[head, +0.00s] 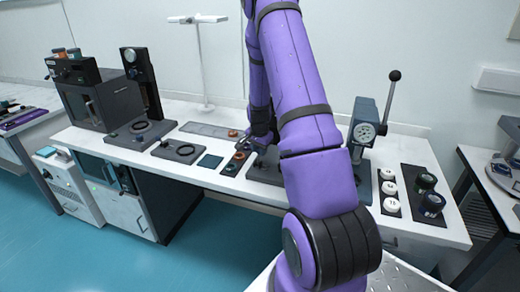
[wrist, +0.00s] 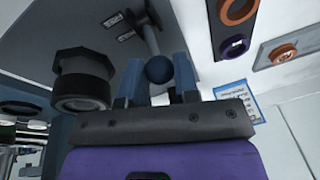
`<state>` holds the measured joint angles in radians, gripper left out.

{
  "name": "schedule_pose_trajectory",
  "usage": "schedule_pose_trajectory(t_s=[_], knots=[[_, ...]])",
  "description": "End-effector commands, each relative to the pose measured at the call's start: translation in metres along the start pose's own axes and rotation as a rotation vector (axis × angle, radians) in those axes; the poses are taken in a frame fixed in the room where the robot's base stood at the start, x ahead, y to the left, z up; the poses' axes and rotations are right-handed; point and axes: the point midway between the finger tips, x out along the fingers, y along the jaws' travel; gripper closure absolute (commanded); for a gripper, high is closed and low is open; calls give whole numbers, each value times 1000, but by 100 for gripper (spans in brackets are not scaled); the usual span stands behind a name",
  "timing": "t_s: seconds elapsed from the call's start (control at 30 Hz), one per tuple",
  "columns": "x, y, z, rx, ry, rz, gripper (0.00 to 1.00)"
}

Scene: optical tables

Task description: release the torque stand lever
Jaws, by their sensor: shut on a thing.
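In the wrist view, a lever with a dark blue ball knob (wrist: 159,69) runs up from between my fingers to a grey shaft (wrist: 150,35). My gripper (wrist: 158,84) has one finger on each side of the knob and is shut on it. In the head view, my gripper (head: 262,138) is low over the middle of the table, largely hidden by my purple arm. The stand and lever there are mostly hidden behind the arm.
A black cylinder (wrist: 82,88) stands close left of my fingers. Orange rings (wrist: 238,10) lie at upper right. In the head view, a grey press (head: 364,125) with a black-knobbed lever stands right of my arm, beside white and dark weights (head: 390,189).

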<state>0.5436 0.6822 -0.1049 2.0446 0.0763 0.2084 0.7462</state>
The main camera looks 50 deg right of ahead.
Motion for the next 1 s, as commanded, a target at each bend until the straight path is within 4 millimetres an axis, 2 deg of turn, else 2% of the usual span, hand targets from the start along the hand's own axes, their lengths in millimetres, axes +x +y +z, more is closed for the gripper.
schedule_pose_trajectory(t_s=[0.53, 1.0], knots=[[-6, 5, 25, -30, 353, -96, 95], [-4, 12, 46, -52, 673, -181, 95]])
